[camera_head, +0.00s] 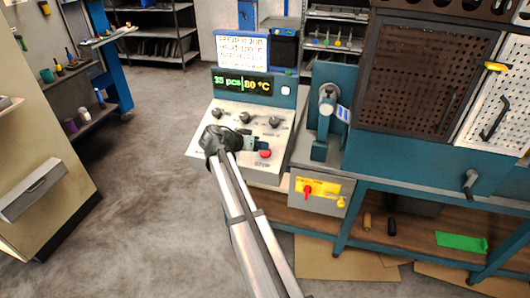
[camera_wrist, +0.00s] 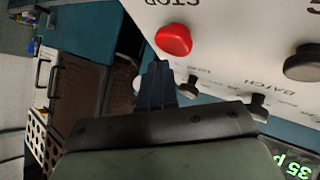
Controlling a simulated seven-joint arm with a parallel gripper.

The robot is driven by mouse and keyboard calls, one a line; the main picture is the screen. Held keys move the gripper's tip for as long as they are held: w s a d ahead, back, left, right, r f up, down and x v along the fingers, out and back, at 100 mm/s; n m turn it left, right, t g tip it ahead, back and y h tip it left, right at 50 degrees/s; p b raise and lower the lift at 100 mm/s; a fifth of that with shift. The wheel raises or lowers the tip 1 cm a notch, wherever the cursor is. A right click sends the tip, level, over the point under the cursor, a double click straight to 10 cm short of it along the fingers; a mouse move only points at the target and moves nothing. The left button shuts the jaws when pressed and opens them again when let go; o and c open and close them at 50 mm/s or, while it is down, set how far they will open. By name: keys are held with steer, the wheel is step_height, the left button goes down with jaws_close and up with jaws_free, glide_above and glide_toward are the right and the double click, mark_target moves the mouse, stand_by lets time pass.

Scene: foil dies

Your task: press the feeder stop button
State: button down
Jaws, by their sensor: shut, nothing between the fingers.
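The red stop button (camera_head: 265,153) sits on the lower right of the sloping white control panel (camera_head: 205,150), above a STOP label. In the wrist view the red button (camera_wrist: 173,39) is at the top centre, with the label upside down above it. My gripper (camera_head: 262,146) is over the panel, its tip just behind the button in the head view. In the wrist view my gripper (camera_wrist: 159,68) shows dark fingers closed together and empty, their tips just below the button. A small gap seems to show between tips and button; I cannot tell the depth.
Several black knobs (camera_head: 245,117) stand on the panel near my gripper. A lit display (camera_head: 243,84) reads 35 pcs and 80 °C. A grey lever device (camera_head: 328,105) stands right of the panel. A yellow plate with a red switch (camera_head: 307,192) is below it.

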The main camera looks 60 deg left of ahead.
steer(key=shift+r, duration=0.1)
steer(key=r, duration=0.3)
steer(key=s+d+r, duration=0.1)
steer(key=shift+r, duration=0.3)
stand_by(0.4)
stand_by(0.8)
